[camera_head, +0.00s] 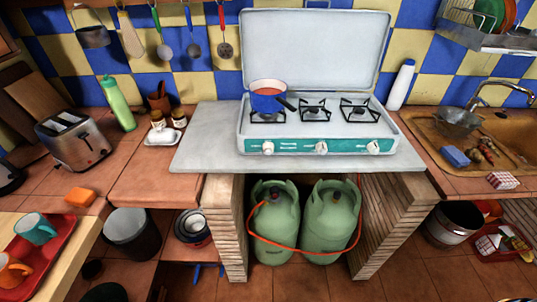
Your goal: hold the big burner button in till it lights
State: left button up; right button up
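A white camping stove (316,128) with its lid (315,50) raised stands on a grey slab. Its teal front panel (295,147) carries a left knob (268,147), a middle knob (321,148) and a right knob (374,147). A blue pot (266,103) with red contents sits over the left burner. The middle burner (313,110) and right burner (358,111) are bare. I see no flame; the left burner is mostly hidden by the pot. I cannot tell which burner is the big one. Neither of my grippers is in view.
Two green gas cylinders (330,218) with an orange hose (300,250) stand under the slab (200,150). A toaster (73,140) and green bottle (118,105) are left. A white bottle (400,85) and sink (500,135) are right. The slab before the knobs is clear.

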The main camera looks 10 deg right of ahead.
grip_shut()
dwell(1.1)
